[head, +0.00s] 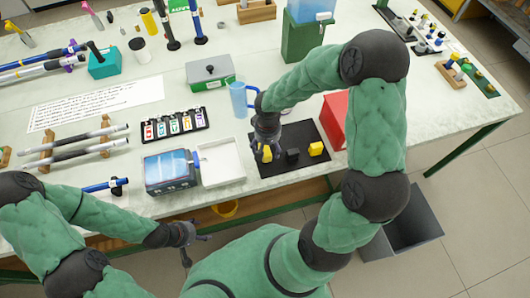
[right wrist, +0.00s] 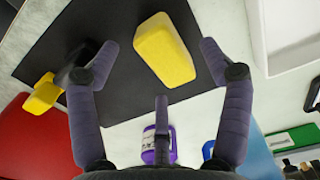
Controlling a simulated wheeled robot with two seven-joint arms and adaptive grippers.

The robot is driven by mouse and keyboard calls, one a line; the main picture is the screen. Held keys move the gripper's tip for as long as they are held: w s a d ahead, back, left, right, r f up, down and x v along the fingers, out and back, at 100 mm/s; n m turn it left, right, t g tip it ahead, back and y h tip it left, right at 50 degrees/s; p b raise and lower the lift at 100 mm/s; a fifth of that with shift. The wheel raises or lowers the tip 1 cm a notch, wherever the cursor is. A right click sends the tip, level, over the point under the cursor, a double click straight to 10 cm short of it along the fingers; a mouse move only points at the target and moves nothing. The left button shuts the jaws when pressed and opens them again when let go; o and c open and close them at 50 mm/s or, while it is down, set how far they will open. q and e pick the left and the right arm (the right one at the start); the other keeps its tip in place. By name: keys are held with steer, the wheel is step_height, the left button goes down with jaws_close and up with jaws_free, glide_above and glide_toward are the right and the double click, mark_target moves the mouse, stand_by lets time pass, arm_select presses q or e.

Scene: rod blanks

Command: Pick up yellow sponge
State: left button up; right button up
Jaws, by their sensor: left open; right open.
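A yellow sponge-like block (right wrist: 165,50) lies on a black mat (right wrist: 45,35) in the right wrist view. In the head view this block (head: 266,154) is partly hidden by my right gripper (head: 266,140). My right gripper is open above the mat. In the right wrist view its fingertips (right wrist: 158,54) appear on either side of the block, with gaps between, not gripping it. My left gripper (head: 194,249) is open and empty, off the table's front edge.
A black item (head: 292,155) and another yellow item (head: 316,149) sit right of the block on the mat. A red bin (head: 334,119), blue pitcher (head: 239,100) and white tray (head: 221,164) stand around the mat. A grey bin (head: 414,233) is on the floor.

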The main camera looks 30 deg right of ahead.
step_height(320, 180, down, 2)
steer(key=shift+f, duration=0.25)
steer(key=shift+r, duration=0.1)
steer(key=c, duration=1)
steer(key=shift+c, duration=0.3)
steer(key=shift+r, duration=0.5)
step_height(320, 180, up, 2)
steer(key=shift+r+p, duration=0.2)
steer(key=shift+p, duration=0.3)
steer(key=s+a+r+p, duration=0.1)
steer(key=a+r, duration=0.3)
steer(key=a, duration=0.3)
steer(key=s+a+r+p, duration=0.1)
steer(key=a+r, duration=0.4)
steer(key=a, duration=0.2)
steer(key=shift+r+p, duration=0.3)
steer(key=shift+s, duration=0.1)
